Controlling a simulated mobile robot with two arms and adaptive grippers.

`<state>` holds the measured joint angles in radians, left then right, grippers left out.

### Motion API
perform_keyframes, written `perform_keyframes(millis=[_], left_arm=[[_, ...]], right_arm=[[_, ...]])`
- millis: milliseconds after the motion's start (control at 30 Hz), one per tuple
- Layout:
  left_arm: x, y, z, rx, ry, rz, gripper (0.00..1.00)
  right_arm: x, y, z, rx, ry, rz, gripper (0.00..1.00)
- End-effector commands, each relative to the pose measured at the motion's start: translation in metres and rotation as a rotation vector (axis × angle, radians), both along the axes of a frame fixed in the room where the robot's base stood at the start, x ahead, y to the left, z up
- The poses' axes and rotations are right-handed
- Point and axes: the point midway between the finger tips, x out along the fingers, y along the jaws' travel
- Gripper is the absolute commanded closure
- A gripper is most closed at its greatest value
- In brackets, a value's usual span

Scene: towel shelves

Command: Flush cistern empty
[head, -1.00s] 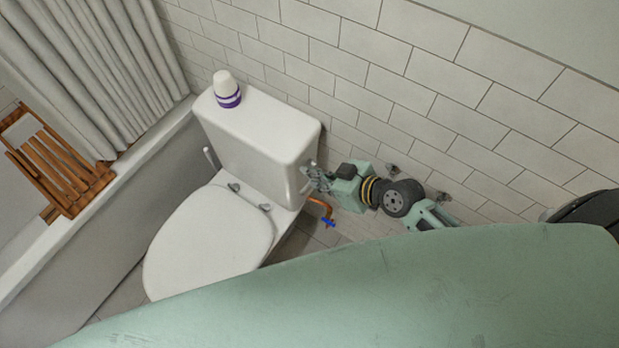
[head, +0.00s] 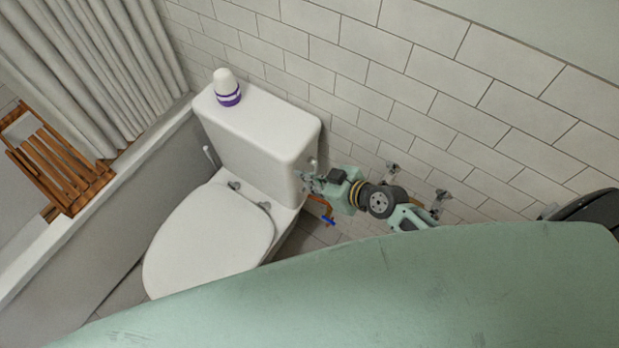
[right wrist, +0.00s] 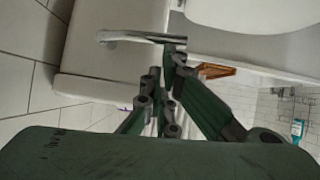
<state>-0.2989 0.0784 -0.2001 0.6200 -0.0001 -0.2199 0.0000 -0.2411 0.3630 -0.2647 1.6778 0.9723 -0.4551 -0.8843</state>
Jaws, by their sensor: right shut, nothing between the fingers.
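The white toilet cistern (head: 258,130) stands against the tiled wall, with the closed toilet lid (head: 208,240) in front of it. A chrome flush lever (right wrist: 135,38) shows on the cistern in the right wrist view. My right gripper (head: 302,180) is at the right side of the cistern. In the head view the gripper largely hides the lever. My left gripper is not in view.
A white and purple container (head: 226,88) stands on the cistern top. A copper pipe with a blue valve (head: 328,220) is below my right gripper. Wall hooks (head: 392,168) are near my right arm. A bathtub (head: 100,215) with a wooden rack (head: 60,165) is at left.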

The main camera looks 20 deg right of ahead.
Motion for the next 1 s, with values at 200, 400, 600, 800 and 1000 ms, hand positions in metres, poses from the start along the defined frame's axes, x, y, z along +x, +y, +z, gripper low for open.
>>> perform_keyframes(millis=[200, 400, 600, 800, 1000], left_arm=[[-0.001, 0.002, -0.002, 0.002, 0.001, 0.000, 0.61], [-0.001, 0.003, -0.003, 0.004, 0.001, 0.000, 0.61], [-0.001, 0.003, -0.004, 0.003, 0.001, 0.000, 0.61], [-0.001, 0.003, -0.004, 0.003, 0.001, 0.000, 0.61], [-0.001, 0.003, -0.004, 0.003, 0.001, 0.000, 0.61]], right_arm=[[0.000, 0.000, -0.004, -0.029, -0.022, 0.000, 1.00], [0.000, 0.000, -0.006, -0.055, -0.042, 0.001, 1.00], [-0.001, 0.000, -0.010, -0.086, -0.065, 0.001, 1.00], [-0.001, 0.000, -0.013, -0.119, -0.091, 0.000, 1.00], [-0.002, 0.002, -0.019, -0.167, -0.127, 0.002, 1.00]])
